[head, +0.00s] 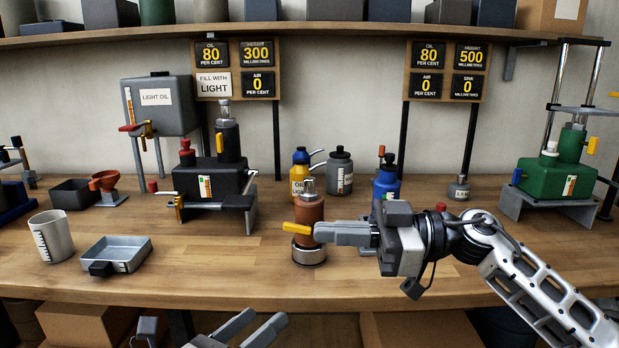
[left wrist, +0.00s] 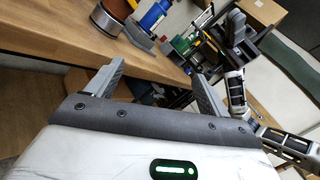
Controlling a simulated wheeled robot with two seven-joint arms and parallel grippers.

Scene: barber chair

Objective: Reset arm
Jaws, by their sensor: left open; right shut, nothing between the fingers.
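My left gripper (head: 266,318) is low at the bottom edge of the head view, below the table's front edge. Its two fingers are apart and empty, as the left wrist view (left wrist: 157,68) also shows. My right gripper (head: 318,232) reaches in from the right over the table. Its fingers are shut, with the tips in front of a copper-coloured cylinder (head: 309,211) on a metal base. A yellow lever (head: 297,228) juts left from the cylinder beside the fingertips. I cannot tell whether the fingertips touch it.
The wooden table (head: 200,273) holds a measuring jug (head: 51,236), a grey tray (head: 125,251), a black jack unit (head: 208,180) and a green one (head: 556,175). The table front left of centre is clear.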

